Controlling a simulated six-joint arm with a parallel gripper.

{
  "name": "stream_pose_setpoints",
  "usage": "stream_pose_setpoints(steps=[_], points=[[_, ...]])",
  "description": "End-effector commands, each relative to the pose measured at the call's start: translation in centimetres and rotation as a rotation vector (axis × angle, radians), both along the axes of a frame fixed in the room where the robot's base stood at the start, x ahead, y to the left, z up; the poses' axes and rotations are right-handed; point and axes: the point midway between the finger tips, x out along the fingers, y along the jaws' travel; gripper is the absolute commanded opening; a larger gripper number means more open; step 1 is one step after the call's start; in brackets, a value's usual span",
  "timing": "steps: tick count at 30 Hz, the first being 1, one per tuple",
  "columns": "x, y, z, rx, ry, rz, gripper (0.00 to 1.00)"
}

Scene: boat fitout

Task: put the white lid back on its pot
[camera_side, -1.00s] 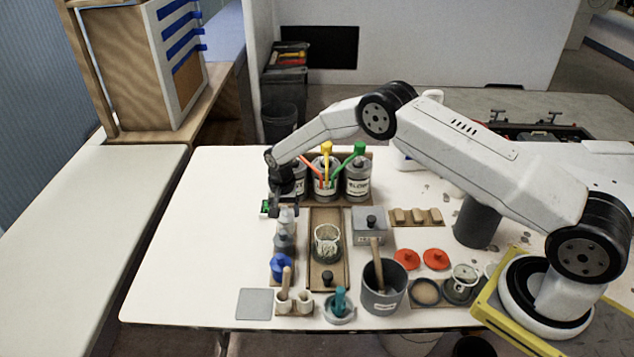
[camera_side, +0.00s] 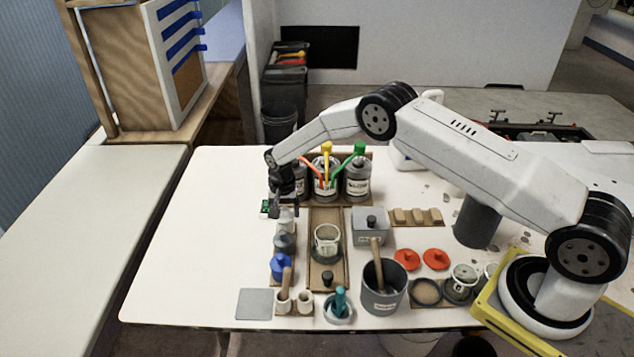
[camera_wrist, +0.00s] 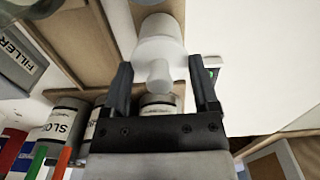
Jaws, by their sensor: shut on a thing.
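My gripper (camera_side: 283,207) points down at the far end of the short row of pots, left of the long tray. In the wrist view my gripper (camera_wrist: 162,82) has its two dark fingers on either side of the white lid (camera_wrist: 158,74), whose knob points toward the camera. It is shut on the lid. A white body (camera_wrist: 162,30) shows just beyond the lid; I cannot tell whether lid and pot touch. In the side view a white pot (camera_side: 285,222) shows just under the fingers. Its rim is partly hidden by the gripper.
A grey-topped pot (camera_side: 284,242) and a blue-lidded pot (camera_side: 281,266) stand nearer in the same row. Labelled cans with coloured handles (camera_side: 326,178) stand close behind on the right. A glass jar (camera_side: 327,242) stands in the tray. The table on the left (camera_side: 200,240) is clear.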

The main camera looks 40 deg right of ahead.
Motion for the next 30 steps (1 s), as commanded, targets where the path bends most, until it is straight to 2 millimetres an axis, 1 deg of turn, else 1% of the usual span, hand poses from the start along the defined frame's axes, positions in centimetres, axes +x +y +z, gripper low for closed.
stream_pose_setpoints(steps=[11, 30], points=[[0.01, 0.00, -0.49, 0.000, 0.000, 0.000, 0.22], [0.00, 0.00, -0.60, 0.000, 0.000, 0.000, 0.22]])
